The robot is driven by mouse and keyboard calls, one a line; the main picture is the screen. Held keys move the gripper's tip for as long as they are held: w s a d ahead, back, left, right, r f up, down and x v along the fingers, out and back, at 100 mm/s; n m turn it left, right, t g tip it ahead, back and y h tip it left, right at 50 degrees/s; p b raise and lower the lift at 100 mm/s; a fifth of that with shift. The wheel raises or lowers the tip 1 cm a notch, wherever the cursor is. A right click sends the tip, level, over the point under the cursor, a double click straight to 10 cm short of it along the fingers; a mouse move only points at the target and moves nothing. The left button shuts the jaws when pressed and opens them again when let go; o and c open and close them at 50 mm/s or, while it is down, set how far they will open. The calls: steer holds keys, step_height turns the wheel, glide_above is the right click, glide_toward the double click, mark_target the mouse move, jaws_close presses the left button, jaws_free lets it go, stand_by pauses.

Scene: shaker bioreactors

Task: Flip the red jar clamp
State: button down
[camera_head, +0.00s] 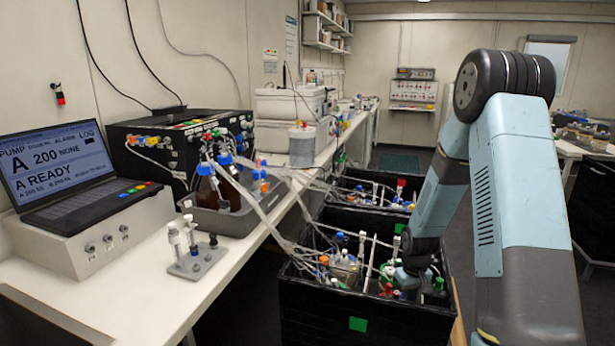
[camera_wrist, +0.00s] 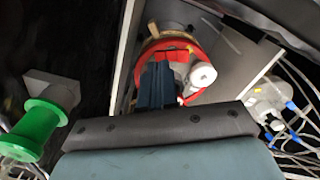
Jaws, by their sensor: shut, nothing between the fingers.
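The red jar clamp (camera_wrist: 190,48) shows in the wrist view as a curved red band near the top of a jar, with a tan strip above it. My gripper (camera_wrist: 157,72) is shut and empty. Its dark blue fingers point at the red band and cover part of it; I cannot tell whether they touch it. A white round-ended piece (camera_wrist: 202,75) sits just right of the fingers. In the head view my arm reaches down into the near black crate (camera_head: 345,318), and the fingertips are hidden among the fittings there.
A green spool-shaped part (camera_wrist: 38,130) is at the left of the wrist view. A clear fitting with blue caps and tubes (camera_wrist: 270,103) is at the right. Pale panels flank the jar. The white bench (camera_head: 130,295) with a laptop (camera_head: 75,165) stands left of the crate.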

steer(key=shift+r, duration=2.35)
steer(key=s+a+r+m+t, duration=0.15)
steer(key=s+r, duration=0.25)
steer(key=r, duration=0.7)
steer(key=s+a+r+t, duration=0.15)
steer(key=s+r, duration=0.25)
steer(key=r, duration=0.6)
steer(key=s+a+r+t, duration=0.1)
steer(key=s+r, duration=0.5)
steer(key=s, duration=0.3)
steer(key=s+a+r+t, duration=0.1)
steer(key=s+a+r, duration=0.1)
steer(key=s+r, duration=0.5)
steer(key=shift+s+a+m+t, duration=0.15)
steer(key=shift+s+m+t, duration=0.25)
steer(key=shift+s, duration=1.1)
